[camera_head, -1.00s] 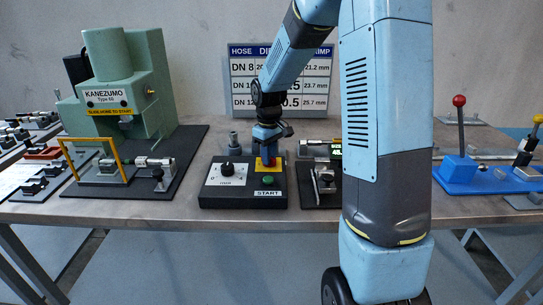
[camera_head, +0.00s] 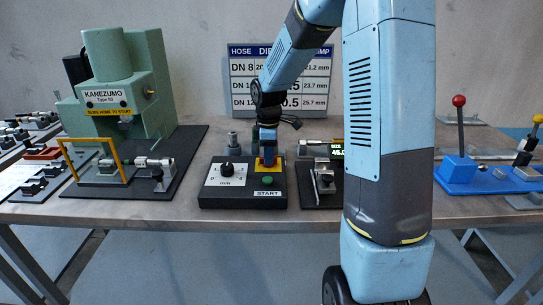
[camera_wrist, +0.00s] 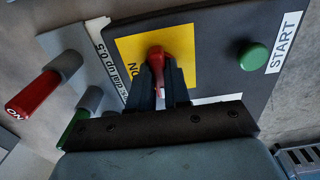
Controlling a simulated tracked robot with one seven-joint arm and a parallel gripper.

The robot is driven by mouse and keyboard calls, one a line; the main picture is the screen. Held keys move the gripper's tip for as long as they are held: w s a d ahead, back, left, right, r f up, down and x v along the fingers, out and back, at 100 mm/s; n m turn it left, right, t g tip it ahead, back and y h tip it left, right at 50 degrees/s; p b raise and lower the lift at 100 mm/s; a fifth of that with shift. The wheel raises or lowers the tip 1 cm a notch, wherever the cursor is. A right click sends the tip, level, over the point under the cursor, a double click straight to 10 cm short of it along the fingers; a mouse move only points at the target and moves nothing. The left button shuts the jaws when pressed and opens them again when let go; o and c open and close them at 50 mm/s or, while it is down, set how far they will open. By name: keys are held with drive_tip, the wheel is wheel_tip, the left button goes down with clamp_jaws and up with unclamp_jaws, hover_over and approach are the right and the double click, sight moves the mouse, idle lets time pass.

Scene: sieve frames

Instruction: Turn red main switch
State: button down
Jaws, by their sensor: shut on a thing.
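The red main switch (camera_wrist: 157,56) stands on a yellow plate (camera_wrist: 193,52) on the black control box (camera_head: 220,198). In the wrist view my gripper (camera_wrist: 161,75) is shut on the switch handle, one dark finger on each side, with the red tip showing between and just beyond them. In the head view my gripper (camera_head: 267,161) points down onto the yellow plate and hides most of the switch. "ON" lettering shows beside the switch on the plate.
The same box carries a green START button (camera_head: 268,181) and a black dial (camera_head: 227,169), close to my gripper. A clamp fixture (camera_head: 323,180) stands just right. A green press (camera_head: 128,85) is at the left, a blue lever unit (camera_head: 462,172) at the right.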

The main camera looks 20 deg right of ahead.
drive_tip(key=shift+s+a+f, duration=0.1)
drive_tip(key=shift+s+a, duration=0.1)
idle(0.3)
drive_tip(key=c, duration=1.4)
unclamp_jaws()
drive_tip(key=o, duration=0.3)
drive_tip(key=shift+w+d, duration=0.1)
drive_tip(key=shift+r, duration=6.9)
